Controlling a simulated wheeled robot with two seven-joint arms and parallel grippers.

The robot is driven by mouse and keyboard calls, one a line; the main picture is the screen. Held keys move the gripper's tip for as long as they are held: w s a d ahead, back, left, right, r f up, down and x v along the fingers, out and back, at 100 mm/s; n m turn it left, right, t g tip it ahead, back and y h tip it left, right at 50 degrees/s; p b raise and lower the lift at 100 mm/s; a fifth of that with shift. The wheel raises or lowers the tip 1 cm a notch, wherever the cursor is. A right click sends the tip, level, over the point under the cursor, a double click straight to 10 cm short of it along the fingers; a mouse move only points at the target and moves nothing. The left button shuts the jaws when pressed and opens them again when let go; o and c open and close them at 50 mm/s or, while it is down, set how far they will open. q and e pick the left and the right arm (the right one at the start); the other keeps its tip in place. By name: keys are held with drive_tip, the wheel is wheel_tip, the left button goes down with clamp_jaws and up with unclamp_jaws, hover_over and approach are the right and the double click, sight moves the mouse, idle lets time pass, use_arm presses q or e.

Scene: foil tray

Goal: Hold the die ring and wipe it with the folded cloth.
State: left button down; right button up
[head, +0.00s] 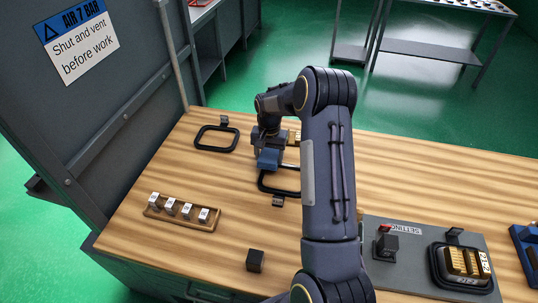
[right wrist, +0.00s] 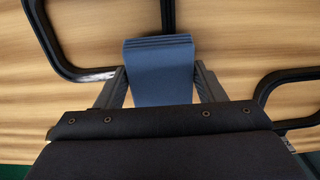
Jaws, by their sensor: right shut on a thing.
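My right gripper (head: 268,151) is shut on the blue folded cloth (head: 268,159). In the right wrist view the cloth (right wrist: 160,75) sits between the two fingers, its layered edge facing away from the gripper. A black rounded die ring (head: 278,191) lies on the bench just below the cloth in the head view, partly hidden by my right arm. A second black ring (head: 199,146) lies farther left. In the right wrist view a black ring (right wrist: 50,50) left of the cloth carries a pale streak. I cannot tell whether the cloth touches a ring. My left gripper is out of view.
A wooden rack (head: 154,213) with several metal blocks stands at the front left, and a dark cube (head: 255,261) near the front edge. A grey setting plate (head: 408,279) at right bears a ringed brass block (head: 462,262). A grey cabinet (head: 70,120) walls the left.

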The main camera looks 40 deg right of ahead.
drive_tip(key=shift+f+b, duration=0.4)
drive_tip(key=shift+f, duration=0.1)
